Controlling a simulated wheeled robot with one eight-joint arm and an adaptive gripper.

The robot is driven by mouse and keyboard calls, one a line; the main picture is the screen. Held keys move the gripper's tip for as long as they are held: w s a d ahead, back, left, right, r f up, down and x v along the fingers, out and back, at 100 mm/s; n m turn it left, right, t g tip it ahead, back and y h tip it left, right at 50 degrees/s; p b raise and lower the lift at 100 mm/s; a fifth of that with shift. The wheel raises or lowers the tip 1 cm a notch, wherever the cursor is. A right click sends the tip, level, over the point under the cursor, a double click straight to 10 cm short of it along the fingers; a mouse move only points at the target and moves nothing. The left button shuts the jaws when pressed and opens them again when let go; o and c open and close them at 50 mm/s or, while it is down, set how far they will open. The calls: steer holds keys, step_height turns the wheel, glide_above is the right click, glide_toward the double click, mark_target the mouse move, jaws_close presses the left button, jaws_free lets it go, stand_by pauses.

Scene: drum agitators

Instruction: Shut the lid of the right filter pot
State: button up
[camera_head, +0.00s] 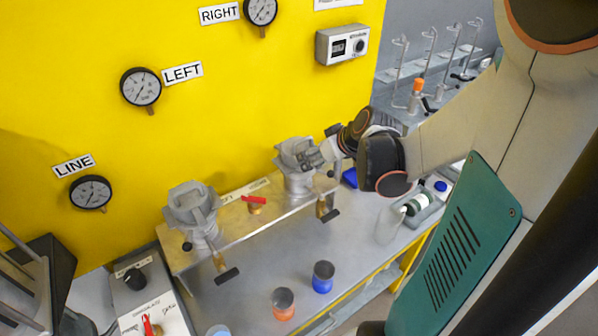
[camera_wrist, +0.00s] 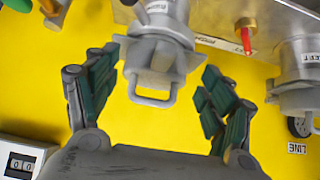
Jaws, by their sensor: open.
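The right filter pot (camera_head: 298,182) is a grey metal pot on the right part of the raised metal shelf. Its lid (camera_wrist: 152,82) with a loop handle shows in the wrist view, where the picture is upside down. I cannot tell from these views how far the lid stands open. My gripper (camera_head: 314,156) is at the right side of the pot's top and partly hides it. In the wrist view my gripper (camera_wrist: 158,70) is open, with a dark green finger on each side of the lid and visible gaps between; it holds nothing.
The left filter pot (camera_head: 193,212) stands on the shelf (camera_head: 262,221), with a red-handled valve (camera_head: 254,202) between the pots. Valve handles jut out in front. An orange cup (camera_head: 283,304) and a blue cup (camera_head: 322,278) stand on the table. The yellow wall is close behind.

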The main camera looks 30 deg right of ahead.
steer(key=p+v, duration=0.3)
steer(key=v, duration=0.3)
steer(key=shift+p, duration=0.4)
steer(key=shift+a+r, duration=0.1)
